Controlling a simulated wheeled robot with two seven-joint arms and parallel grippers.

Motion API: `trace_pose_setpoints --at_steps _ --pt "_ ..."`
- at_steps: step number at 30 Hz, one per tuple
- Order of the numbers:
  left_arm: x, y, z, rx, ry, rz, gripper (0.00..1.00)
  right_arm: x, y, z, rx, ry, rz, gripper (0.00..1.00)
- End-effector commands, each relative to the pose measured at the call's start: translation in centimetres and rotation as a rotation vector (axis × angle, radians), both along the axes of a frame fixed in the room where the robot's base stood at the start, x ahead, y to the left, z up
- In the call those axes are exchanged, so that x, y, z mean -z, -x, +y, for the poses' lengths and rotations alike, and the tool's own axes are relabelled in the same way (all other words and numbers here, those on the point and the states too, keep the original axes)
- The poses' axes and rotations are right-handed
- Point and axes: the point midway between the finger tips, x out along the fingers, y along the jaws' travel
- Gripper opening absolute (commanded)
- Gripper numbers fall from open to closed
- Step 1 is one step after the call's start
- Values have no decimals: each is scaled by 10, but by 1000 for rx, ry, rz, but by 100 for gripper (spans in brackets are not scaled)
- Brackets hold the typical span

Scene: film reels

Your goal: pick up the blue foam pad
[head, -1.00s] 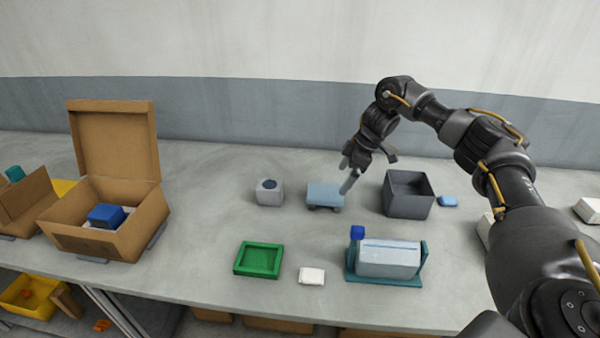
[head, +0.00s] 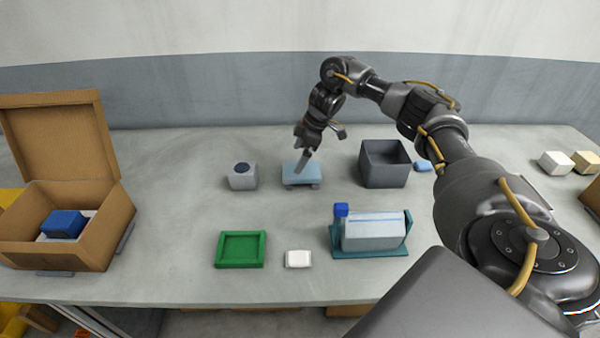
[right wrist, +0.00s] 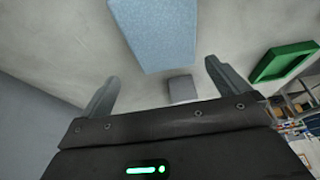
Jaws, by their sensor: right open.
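The blue foam pad (head: 299,177) is a light blue block resting on small grey supports near the middle of the table. In the right wrist view the pad (right wrist: 155,33) shows large, with a speckled surface, beyond the fingertips. My right gripper (head: 321,150) is open and empty, close to the pad. One finger overlaps the pad in the head view; I cannot tell whether it touches. The pad is not between the fingers in the right wrist view. My left gripper is not in view.
A grey block (head: 242,181) stands left of the pad and a dark grey bin (head: 385,175) right of it. In front are a green tray (head: 240,263), a white block (head: 297,259) and a teal stand (head: 370,252). A cardboard box (head: 65,257) is at left.

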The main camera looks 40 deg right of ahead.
Motion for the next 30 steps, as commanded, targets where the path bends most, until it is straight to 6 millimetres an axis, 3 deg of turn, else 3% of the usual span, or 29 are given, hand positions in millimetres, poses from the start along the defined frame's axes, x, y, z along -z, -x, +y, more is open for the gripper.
trace_pose_setpoints --at_steps 1,4,13,30 --pt "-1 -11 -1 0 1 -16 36 0 0 -1 2 0 0 100" --pt "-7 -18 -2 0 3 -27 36 7 0 3 0 1 2 100" --pt "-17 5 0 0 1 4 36 45 -5 15 1 0 0 100" --pt "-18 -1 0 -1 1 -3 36 50 -6 16 0 0 -1 100"
